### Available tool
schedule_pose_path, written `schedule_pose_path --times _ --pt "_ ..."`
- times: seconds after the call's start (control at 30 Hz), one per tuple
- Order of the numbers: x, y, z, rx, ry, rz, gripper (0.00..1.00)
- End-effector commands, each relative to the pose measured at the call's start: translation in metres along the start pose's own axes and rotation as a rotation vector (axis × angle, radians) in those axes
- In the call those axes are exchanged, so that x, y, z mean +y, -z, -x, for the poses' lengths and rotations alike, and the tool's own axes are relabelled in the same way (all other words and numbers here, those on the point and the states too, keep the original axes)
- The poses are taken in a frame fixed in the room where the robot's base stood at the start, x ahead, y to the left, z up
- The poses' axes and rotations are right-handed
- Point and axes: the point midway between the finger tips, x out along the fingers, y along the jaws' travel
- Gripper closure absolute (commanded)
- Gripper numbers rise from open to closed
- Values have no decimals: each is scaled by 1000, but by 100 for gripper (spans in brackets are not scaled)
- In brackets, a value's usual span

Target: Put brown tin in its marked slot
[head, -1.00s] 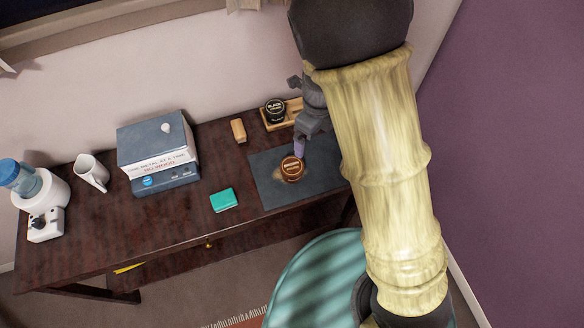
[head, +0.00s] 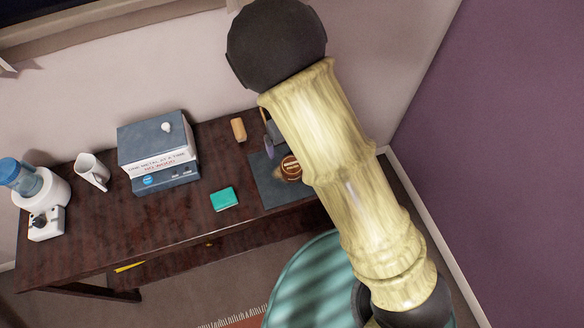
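The brown tin (head: 290,168) stands on the dark mat (head: 268,188) at the right part of the desk. My arm covers its right side. My gripper (head: 269,148) shows only in part, to the upper left of the tin and apart from it in the picture, near the mat's back edge. A purple-grey finger points down. The rest of the gripper is behind my arm, so its opening cannot be made out. The wooden tray with the black tin is hidden behind my arm, and no marked slot is in sight.
A wooden block (head: 238,130) lies behind the mat. A teal block (head: 224,198) lies left of it. Books (head: 158,160), a white mug (head: 92,172) and a white machine with a blue-lidded jar (head: 42,195) stand further left. A teal round seat (head: 315,280) is in front.

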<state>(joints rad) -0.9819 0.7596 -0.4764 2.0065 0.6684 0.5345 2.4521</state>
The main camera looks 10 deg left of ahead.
Motion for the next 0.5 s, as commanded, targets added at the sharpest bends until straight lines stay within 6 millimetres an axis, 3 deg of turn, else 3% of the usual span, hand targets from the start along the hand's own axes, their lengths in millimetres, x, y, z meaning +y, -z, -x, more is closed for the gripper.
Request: schedule_pose_path --times 0.3,0.5 --pt "-1 1 -58 4 -1 -2 3" --pt "0 0 -81 1 0 1 3"
